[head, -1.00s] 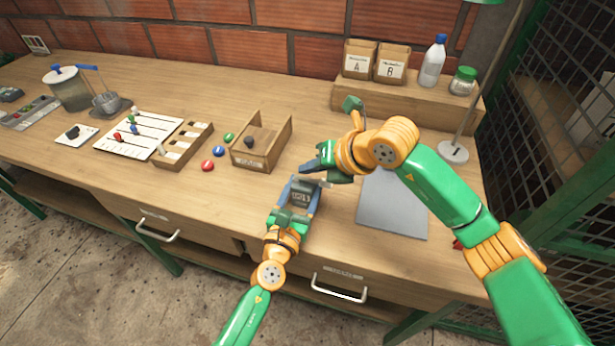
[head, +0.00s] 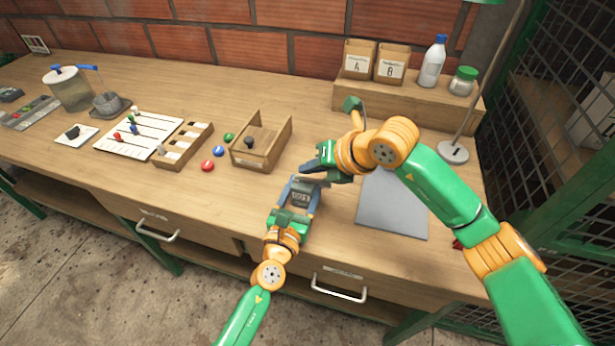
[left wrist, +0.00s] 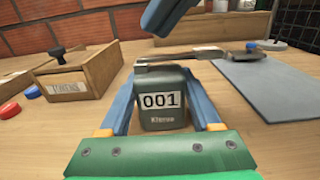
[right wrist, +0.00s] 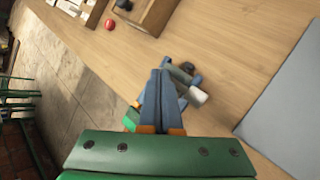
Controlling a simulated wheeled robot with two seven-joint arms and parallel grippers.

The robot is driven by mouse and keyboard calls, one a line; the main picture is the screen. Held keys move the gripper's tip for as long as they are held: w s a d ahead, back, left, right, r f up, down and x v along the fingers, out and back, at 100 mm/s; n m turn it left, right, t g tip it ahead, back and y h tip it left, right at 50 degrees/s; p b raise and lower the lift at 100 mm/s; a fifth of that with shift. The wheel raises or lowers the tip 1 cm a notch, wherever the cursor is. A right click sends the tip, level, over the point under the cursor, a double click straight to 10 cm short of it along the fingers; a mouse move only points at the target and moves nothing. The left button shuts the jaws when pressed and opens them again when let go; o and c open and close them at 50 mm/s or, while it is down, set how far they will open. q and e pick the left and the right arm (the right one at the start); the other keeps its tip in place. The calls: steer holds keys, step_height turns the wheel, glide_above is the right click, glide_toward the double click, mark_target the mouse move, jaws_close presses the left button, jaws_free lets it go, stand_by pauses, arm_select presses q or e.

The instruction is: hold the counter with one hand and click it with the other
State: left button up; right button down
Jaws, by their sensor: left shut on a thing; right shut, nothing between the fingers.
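The counter (left wrist: 160,105) is a dark grey hand tally counter with a white window reading 001 in the left wrist view. My left gripper (head: 299,197) is shut around its sides and holds it upright above the bench's front part. A metal lever (left wrist: 185,55) lies across its top. My right gripper (right wrist: 165,75) is shut and empty. Its blue fingertips (left wrist: 165,15) show above the counter's top in the left wrist view, with a visible gap to the lever. The right wrist view shows the fingers partly covering the counter.
A wooden token box (head: 262,150) stands left of the counter, with red, blue and green discs (head: 219,151) beside it. A grey sheet (head: 392,205) lies to the right. A shelf (head: 405,105) with labelled boxes and bottles stands behind. Bare bench lies around the counter.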

steer(key=shift+f, duration=0.1)
steer(key=shift+f, duration=0.35)
steer(key=shift+f, duration=0.55)
stand_by(0.8)
steer(key=shift+r, duration=0.95)
steer(key=shift+a+r, duration=0.1)
steer(key=shift+r, duration=2.45)
